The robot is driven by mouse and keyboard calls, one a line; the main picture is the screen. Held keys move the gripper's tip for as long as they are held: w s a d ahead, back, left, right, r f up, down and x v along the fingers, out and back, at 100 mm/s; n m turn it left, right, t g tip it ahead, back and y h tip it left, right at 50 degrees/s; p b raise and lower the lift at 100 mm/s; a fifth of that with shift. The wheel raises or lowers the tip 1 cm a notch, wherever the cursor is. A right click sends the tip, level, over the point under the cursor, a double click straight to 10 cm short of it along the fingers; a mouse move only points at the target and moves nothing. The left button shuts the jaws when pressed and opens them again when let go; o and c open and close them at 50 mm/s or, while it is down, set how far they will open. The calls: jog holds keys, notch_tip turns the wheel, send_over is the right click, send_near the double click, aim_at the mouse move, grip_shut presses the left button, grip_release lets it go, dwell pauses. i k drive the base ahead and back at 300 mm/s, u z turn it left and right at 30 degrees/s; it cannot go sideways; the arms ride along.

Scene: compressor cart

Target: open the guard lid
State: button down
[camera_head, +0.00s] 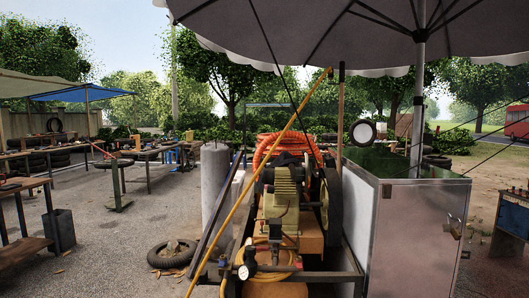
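The compressor cart stands close in front, with a tan and grey compressor (282,205) on it. A dark wheel-like part (331,203) sits at the compressor's right side, with a brown panel beside it. To the right stands a silver metal cabinet (413,240) with a flat, dark green top (405,163) that lies level. A small handle or latch (453,228) is on its right face. I cannot tell for sure which part is the guard lid. My gripper is not in view.
An orange hose coil (285,147) lies behind the compressor. A yellow pole (262,165) slants across the cart. Open gravel lies left.

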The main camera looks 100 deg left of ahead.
aim_at(330, 162)
jog(key=u, duration=0.6)
jog(key=i, duration=5.15)
jog(key=u, duration=2.6)
jog(key=i, duration=3.45)
